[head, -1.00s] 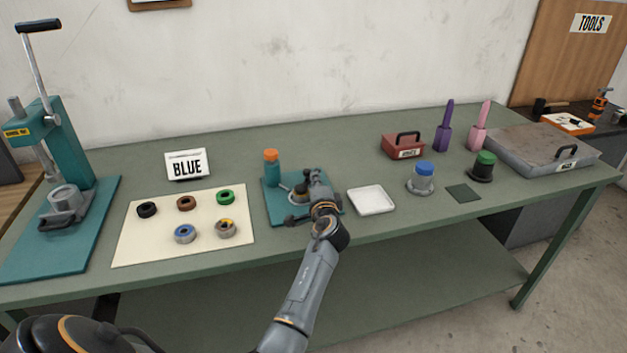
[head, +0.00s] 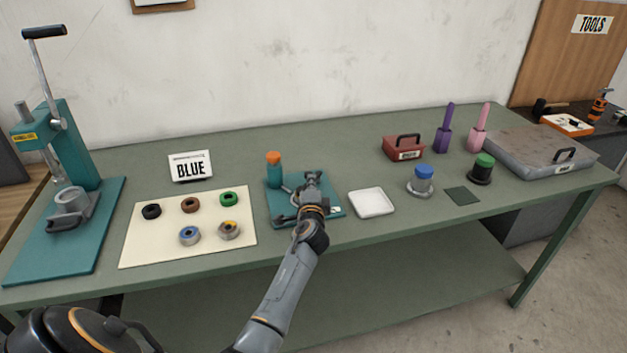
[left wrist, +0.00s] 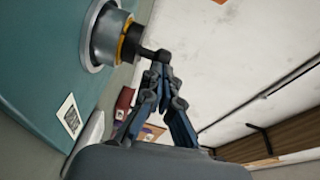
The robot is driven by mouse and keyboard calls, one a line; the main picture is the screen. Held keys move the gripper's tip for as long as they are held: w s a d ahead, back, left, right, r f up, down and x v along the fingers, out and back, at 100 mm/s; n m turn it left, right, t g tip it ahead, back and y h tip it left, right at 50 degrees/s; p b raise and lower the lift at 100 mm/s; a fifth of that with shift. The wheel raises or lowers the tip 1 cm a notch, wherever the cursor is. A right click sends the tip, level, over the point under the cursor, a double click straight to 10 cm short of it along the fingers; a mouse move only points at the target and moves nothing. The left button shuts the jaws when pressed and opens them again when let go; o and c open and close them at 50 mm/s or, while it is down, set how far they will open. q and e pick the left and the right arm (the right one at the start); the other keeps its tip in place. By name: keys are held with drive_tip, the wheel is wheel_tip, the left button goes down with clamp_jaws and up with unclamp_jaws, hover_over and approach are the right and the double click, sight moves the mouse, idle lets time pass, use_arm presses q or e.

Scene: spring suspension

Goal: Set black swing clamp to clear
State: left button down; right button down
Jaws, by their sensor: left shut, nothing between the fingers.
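The black swing clamp (left wrist: 139,43) shows in the left wrist view as a dark arm with a rounded knob, over a grey cylinder (left wrist: 107,38) with a yellow ring. The cylinder stands on a teal base plate (head: 331,207), which also carries a teal post with an orange top (head: 274,168). My left gripper (left wrist: 158,68) is shut and empty, its fingertips right by the clamp's knob; I cannot tell whether they touch. In the head view my left gripper (head: 311,180) covers most of the clamp. My right gripper is not in view.
Left of the plate, a cream mat (head: 151,248) bears several rings, with a BLUE sign (head: 191,167) behind. A teal press (head: 66,150) stands far left. A white tray (head: 372,203) is close on the right; blue-topped (head: 423,180) and green-topped (head: 482,169) pieces stand beyond it.

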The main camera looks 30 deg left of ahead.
use_arm(q)
drive_tip(key=shift+s+a+r+m+t+h+p, duration=0.2)
drive_tip(key=shift+a+m+t+h+p, duration=0.3)
drive_tip(key=shift+a+m+h+p, duration=0.4)
drive_tip(key=shift+s+a+r+m+t+h+p, duration=0.15)
drive_tip(key=shift+a+m+t+h+p, duration=0.4)
drive_tip(key=shift+h+p, duration=0.6)
drive_tip(key=shift+s+a+f+m+h+p, duration=0.15)
drive_tip(key=shift+a+m+h+p, duration=0.2)
drive_tip(key=shift+m+h, duration=0.2)
drive_tip(key=m+h, duration=0.1)
drive_tip(key=a+t+h, duration=0.1)
drive_tip(key=shift+a+f+m+h, duration=0.2)
drive_tip(key=shift+a+m+h, duration=0.1)
drive_tip(key=shift+m, duration=0.1)
drive_tip(key=shift+w+a+f+m+h+b, duration=0.15)
drive_tip(key=shift+a+m+h+b, duration=0.2)
drive_tip(key=shift+h, duration=0.2)
drive_tip(key=shift+w+a+r+m+h+b, duration=0.1)
drive_tip(key=shift+a+m+h+b, duration=0.1)
drive_tip(key=shift+m+h+b, duration=0.25)
drive_tip(key=shift+w+a+b, duration=0.25)
drive_tip(key=shift+a+b, duration=0.15)
drive_tip(key=shift+a, duration=0.1)
drive_tip(key=shift+w+a+b, duration=0.45)
drive_tip(key=shift+a+b, duration=0.3)
drive_tip(key=shift+a, duration=0.15)
